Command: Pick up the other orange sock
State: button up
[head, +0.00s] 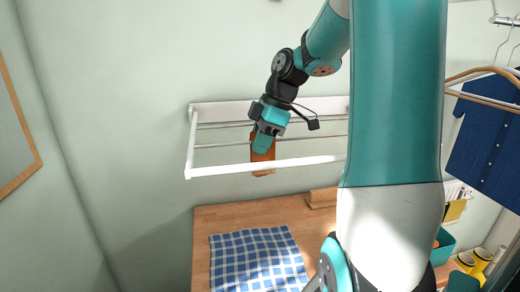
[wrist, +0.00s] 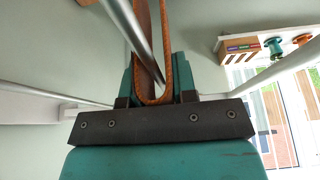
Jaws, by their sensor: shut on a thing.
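An orange sock (head: 263,168) hangs at the white wall-mounted drying rack (head: 190,150), partly behind the front bar and my gripper in the head view. My gripper (head: 263,143) reaches down over the rack and is shut on the sock. In the wrist view the sock (wrist: 169,60) is between the two teal fingers of my gripper (wrist: 156,88), and a rack bar (wrist: 128,27) runs close beside it. The sock looks folded over a bar, but I cannot tell whether it still touches it. Only one orange sock is clearly in view.
Below the rack is a wooden counter (head: 203,240) with a blue checked cloth (head: 258,262). A blue shirt (head: 487,140) hangs at right. A teal basket (head: 443,248) and yellow boots (head: 478,262) stand lower right. The white rack bars surround my gripper closely.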

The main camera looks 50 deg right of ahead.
notch_tip(320, 180, up, 18)
jog(key=p, duration=0.5)
jog(key=shift+r+p, duration=0.2)
jog(key=shift+p, duration=0.15)
